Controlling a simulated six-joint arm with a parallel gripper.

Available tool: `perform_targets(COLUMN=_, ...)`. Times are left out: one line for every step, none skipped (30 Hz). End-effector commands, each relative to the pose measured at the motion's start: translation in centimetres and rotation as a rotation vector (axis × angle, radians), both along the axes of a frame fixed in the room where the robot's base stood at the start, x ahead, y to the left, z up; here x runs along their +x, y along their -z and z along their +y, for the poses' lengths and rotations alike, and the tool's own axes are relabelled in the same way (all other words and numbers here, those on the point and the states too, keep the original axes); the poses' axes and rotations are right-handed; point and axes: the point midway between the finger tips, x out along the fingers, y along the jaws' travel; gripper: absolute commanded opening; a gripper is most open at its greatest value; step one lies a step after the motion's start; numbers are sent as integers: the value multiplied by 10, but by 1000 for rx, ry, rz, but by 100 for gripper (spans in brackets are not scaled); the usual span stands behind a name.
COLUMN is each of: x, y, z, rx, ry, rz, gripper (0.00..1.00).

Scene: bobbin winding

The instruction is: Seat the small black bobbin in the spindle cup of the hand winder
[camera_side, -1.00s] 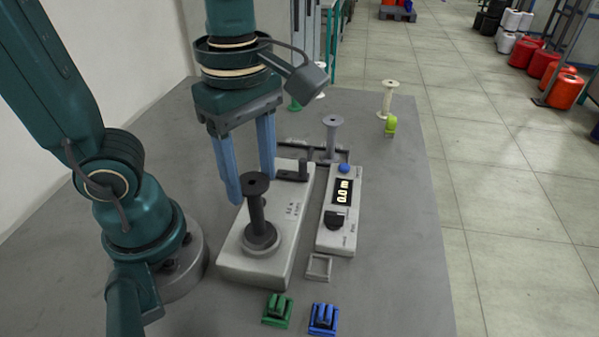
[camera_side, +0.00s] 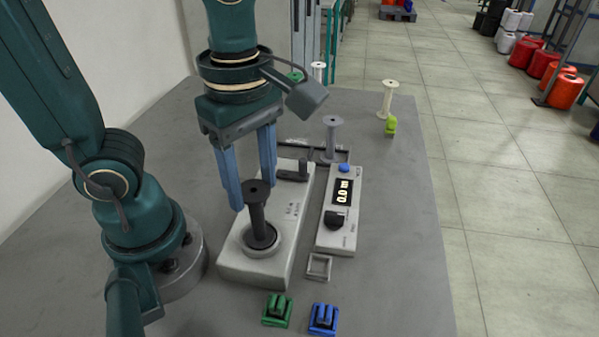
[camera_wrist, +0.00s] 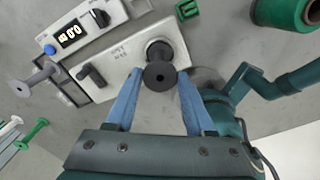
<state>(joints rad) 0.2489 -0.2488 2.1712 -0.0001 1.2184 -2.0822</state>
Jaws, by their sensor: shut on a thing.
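The small black bobbin (camera_side: 258,216) stands upright, its top flange between my fingers and its lower end in the spindle cup (camera_side: 276,243) of the hand winder (camera_side: 250,272). The cup's light rim shows around the bobbin's lower flange; whether it rests on the cup floor is hidden. My gripper (camera_side: 254,194) is shut on the bobbin near its top. In the wrist view my gripper (camera_wrist: 160,76) has a finger on either side of the bobbin's round top flange (camera_wrist: 159,81), which covers part of the cup (camera_wrist: 160,48).
Right of the winder is a counter box (camera_side: 338,215) with a display and knob. A grey spool (camera_side: 332,137) and a white spool (camera_side: 387,98) stand behind. Green (camera_side: 277,309) and blue (camera_side: 323,318) clips lie in front. A large green spool (camera_wrist: 287,12) shows in the wrist view.

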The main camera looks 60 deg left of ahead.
Motion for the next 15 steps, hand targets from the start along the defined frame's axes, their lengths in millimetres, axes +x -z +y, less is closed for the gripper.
perform_targets(x=0, y=1, z=0, rx=0, ry=0, rz=1, gripper=23)
perform_targets(x=0, y=1, z=0, rx=0, ry=0, rz=1, gripper=23)
perform_targets(x=0, y=1, z=0, rx=0, ry=0, rz=1, gripper=23)
perform_targets(x=0, y=1, z=0, rx=0, ry=0, rz=1, gripper=23)
perform_targets(x=0, y=1, z=0, rx=0, ry=0, rz=1, gripper=23)
perform_targets(x=0, y=1, z=0, rx=0, ry=0, rz=1, gripper=23)
perform_targets(x=0, y=1, z=0, rx=0, ry=0, rz=1, gripper=23)
perform_targets(x=0, y=1, z=0, rx=0, ry=0, rz=1, gripper=23)
perform_targets(x=0, y=1, z=0, rx=0, ry=0, rz=1, gripper=23)
perform_targets(x=0, y=1, z=0, rx=0, ry=0, rz=1, gripper=23)
perform_targets(x=0, y=1, z=0, rx=0, ry=0, rz=1, gripper=23)
perform_targets(x=0, y=1, z=0, rx=0, ry=0, rz=1, gripper=69)
perform_targets(x=0, y=1, z=0, rx=0, ry=0, rz=1, gripper=80)
perform_targets(x=0, y=1, z=0, rx=0, ry=0, rz=1, gripper=89)
perform_targets(x=0, y=1, z=0, rx=0, ry=0, rz=1, gripper=89)
